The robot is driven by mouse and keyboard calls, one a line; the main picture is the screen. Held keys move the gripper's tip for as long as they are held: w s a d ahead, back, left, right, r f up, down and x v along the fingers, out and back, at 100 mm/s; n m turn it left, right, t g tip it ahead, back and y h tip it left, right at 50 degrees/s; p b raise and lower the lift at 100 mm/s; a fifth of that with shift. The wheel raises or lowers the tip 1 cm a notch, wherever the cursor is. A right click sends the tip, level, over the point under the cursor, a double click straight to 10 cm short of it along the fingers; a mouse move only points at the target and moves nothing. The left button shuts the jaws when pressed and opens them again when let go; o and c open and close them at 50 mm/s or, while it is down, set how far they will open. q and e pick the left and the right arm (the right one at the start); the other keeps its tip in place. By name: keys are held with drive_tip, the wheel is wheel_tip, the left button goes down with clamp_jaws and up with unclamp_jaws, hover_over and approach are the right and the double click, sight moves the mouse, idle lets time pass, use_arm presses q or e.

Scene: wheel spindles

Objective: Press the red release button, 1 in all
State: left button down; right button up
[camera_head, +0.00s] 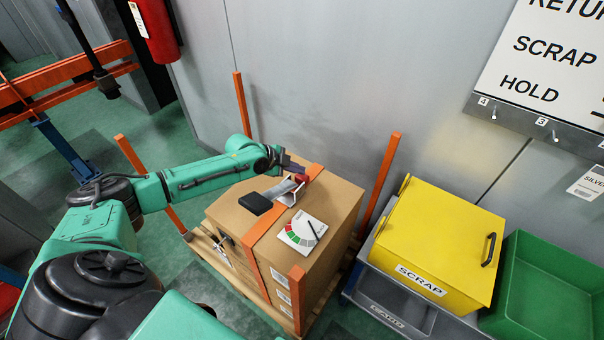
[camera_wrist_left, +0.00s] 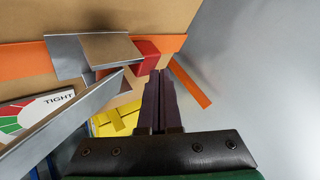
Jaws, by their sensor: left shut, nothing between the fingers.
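The red release button (camera_head: 301,179) sits on a silver strap tensioner (camera_head: 284,190) on top of a cardboard box (camera_head: 330,210). In the left wrist view the button (camera_wrist_left: 147,53) is a red block just beyond and slightly left of my fingertips. My left gripper (camera_head: 294,166) is shut and empty, its dark fingers (camera_wrist_left: 158,80) together right beside the button. I cannot tell whether they touch it. A dial gauge (camera_head: 303,231) marked TIGHT (camera_wrist_left: 35,108) lies beside the tensioner, and its needle is partly hidden in the wrist view. My right gripper is not in view.
An orange strap (camera_head: 262,229) runs over the box, which stands on a pallet (camera_head: 205,250) among orange posts (camera_head: 382,175). A black lever grip (camera_head: 256,203) lies near the tensioner. A yellow SCRAP bin (camera_head: 440,235) and a green bin (camera_head: 545,285) stand at right. A grey wall rises behind.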

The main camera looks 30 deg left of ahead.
sight(298, 176)
use_arm(q)
drive_tip(key=shift+r, duration=0.45)
wheel_tip(298, 176, up, 5)
drive_tip(key=p, duration=0.4)
idle(0.6)
